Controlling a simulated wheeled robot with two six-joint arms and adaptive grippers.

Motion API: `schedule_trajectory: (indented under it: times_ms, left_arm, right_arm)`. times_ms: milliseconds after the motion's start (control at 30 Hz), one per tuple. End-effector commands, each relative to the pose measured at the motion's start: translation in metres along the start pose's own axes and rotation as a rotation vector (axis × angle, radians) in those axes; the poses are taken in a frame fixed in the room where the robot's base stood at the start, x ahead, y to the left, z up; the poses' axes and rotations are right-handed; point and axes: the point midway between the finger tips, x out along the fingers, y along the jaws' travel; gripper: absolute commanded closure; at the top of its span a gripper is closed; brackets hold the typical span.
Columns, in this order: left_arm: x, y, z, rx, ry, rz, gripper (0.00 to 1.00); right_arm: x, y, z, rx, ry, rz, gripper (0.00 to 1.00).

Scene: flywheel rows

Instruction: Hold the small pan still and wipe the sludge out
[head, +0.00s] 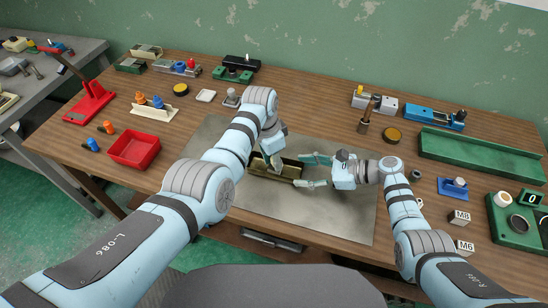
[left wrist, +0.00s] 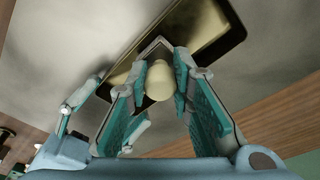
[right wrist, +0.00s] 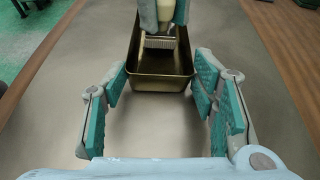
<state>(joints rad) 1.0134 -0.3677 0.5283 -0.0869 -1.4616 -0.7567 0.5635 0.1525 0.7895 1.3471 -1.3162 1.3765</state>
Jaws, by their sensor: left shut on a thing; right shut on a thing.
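The small brass-coloured pan (head: 288,169) lies on the grey sheet in the middle of the bench. My right gripper (head: 302,171) is shut across the pan's near end, a fingertip at each side wall, in the right wrist view (right wrist: 158,72). My left gripper (head: 270,160) is shut on the cream handle (left wrist: 160,80) of a brush. I cannot clearly make out sludge; the pan floor looks dark and is partly hidden by the brush and left gripper.
The grey metal sheet (head: 330,215) around the pan is otherwise clear. A red bin (head: 134,150) stands to the left. A green tray (head: 480,157), a blue stand (head: 453,188) and marked blocks (head: 460,217) are on the right. Several small fixtures line the back.

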Motion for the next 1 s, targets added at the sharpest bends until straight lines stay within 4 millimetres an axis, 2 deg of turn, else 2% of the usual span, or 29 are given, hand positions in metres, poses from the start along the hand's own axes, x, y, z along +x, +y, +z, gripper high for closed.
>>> schedule_trajectory:
  times_ms: [400,833,1000]
  left_arm:
    - [0.000,-0.007,0.007,-0.001,0.000,0.001,1.00]
    - [0.003,0.008,-0.006,0.001,-0.001,0.003,1.00]
    - [0.003,0.003,-0.002,-0.001,-0.002,0.002,1.00]
  right_arm:
    - [0.000,0.000,-0.001,0.000,0.001,0.000,0.67]
    - [0.000,0.001,0.000,0.000,0.000,0.002,0.67]
    - [0.000,0.000,0.000,0.000,0.000,0.001,0.67]
